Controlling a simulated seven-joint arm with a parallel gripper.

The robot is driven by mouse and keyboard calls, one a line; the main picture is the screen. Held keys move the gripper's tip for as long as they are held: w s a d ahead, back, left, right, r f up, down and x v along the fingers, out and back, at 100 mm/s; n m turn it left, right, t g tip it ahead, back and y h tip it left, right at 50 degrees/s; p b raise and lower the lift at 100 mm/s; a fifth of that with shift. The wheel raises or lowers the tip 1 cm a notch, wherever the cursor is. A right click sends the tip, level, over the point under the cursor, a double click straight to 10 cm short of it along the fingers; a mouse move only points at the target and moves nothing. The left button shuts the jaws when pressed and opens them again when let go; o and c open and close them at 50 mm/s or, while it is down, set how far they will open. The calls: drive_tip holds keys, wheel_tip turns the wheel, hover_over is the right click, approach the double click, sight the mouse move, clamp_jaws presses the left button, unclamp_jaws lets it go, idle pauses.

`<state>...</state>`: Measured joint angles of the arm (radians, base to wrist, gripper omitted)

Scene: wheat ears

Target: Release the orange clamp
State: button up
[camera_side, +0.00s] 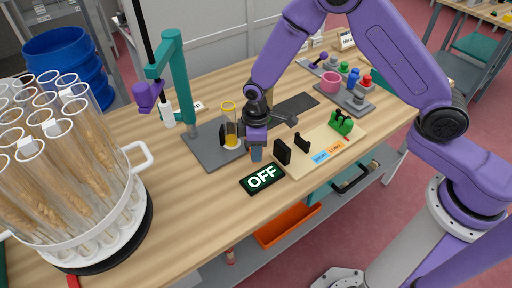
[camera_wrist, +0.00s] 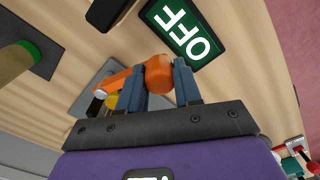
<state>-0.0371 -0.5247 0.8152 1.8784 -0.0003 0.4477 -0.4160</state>
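The orange clamp (camera_wrist: 158,75) shows in the wrist view as a rounded orange head with an orange arm running left behind one finger. My gripper (camera_wrist: 160,82) has a blue-grey finger on each side of that head, and the head fills the gap. In the side view my gripper (camera_side: 256,155) is low over the table, beside a yellow-rimmed glass tube (camera_side: 230,128) on a grey base plate (camera_side: 207,148). Only a sliver of orange shows by the fingertips there; most of the clamp is hidden by my gripper.
A dark OFF sign (camera_side: 262,178) lies just in front of my gripper. A teal stand (camera_side: 180,85) rises behind the plate. A pale board (camera_side: 325,150) with black blocks and a green piece lies right. A large rack of wheat tubes (camera_side: 75,190) fills the left.

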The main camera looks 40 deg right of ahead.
drive_tip(key=o, duration=0.4)
drive_tip(key=shift+c, duration=0.2)
drive_tip(key=shift+r, duration=0.1)
wheel_tip(320, 180, up, 17)
drive_tip(key=shift+r, duration=0.15)
idle(0.4)
drive_tip(key=s+d, duration=0.5)
drive_tip(key=s, duration=0.4)
drive_tip(key=s+d+r+n, duration=0.1)
drive_tip(key=s+d, duration=0.4)
drive_tip(key=s, duration=0.5)
drive_tip(key=s+d+r, duration=0.1)
drive_tip(key=s+d, duration=0.4)
drive_tip(key=s, duration=0.4)
drive_tip(key=shift+s+r, duration=0.2)
drive_tip(key=shift+s, duration=0.05)
